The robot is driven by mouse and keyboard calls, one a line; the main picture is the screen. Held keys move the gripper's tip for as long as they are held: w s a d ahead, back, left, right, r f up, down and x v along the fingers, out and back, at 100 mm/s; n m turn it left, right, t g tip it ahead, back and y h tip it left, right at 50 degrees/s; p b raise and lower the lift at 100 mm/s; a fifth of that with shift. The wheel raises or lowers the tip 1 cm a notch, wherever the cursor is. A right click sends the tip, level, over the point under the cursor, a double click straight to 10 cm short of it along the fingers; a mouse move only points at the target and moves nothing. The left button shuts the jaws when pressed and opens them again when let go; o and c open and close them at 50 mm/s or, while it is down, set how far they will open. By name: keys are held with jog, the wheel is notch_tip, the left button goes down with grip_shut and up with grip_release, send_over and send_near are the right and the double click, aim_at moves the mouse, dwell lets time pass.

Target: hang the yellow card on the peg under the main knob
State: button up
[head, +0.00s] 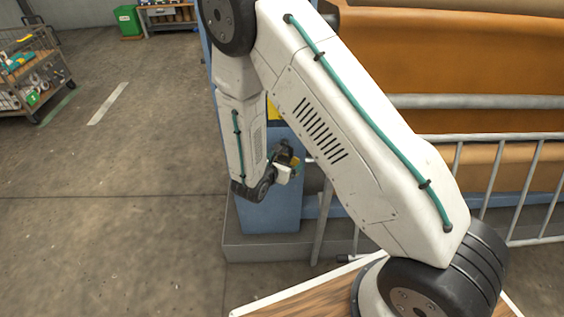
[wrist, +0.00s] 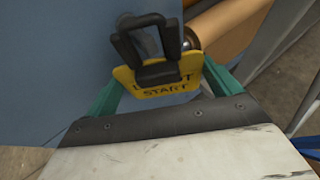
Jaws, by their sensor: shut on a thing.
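My gripper (wrist: 162,86) shows in the wrist view as two teal fingers, one at each side of the yellow card (wrist: 182,84), and is shut on it. The card carries dark lettering, of which "START" is readable. A black loop-shaped piece (wrist: 121,45) stands at the card and covers part of it. In the head view my gripper (head: 292,166) is small, in front of the blue cabinet (head: 268,212), with little of the card distinguishable. I cannot make out the main knob or the peg in either view.
A yellow patch (head: 273,111) on the cabinet is partly hidden by my arm. A grey railing (head: 492,182) and large orange-brown rollers (head: 470,55) stand to the right. A loaded cart (head: 40,75) is far left. The floor left of the cabinet is clear.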

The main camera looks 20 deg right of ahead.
jog(key=shift+w+d, duration=0.25)
jog(key=shift+w, duration=0.25)
jog(key=o, duration=0.7)
jog(key=shift+s+a+f, duration=0.1)
jog(key=shift+s+a, duration=0.15)
jog(key=shift+a, duration=0.4)
jog(key=s+d+v, duration=0.1)
jog(key=v, duration=0.7)
jog(key=s+d+r+m+g, duration=0.4)
jog(key=s+r+m+g, duration=0.1)
jog(key=s+r+m, duration=0.25)
jog(key=s+d+r+m+g, duration=0.4)
jog(key=s+r+m+g, duration=0.2)
jog(key=r+m, duration=0.15)
jog(key=s+r+m+t+y, duration=0.3)
jog(key=s+r+m+y, duration=0.6)
jog(key=r, duration=0.6)
jog(key=shift+s+r+m+t+y, duration=0.3)
jog(key=shift+s+r+m+y, duration=0.1)
jog(key=shift+s+m, duration=0.95)
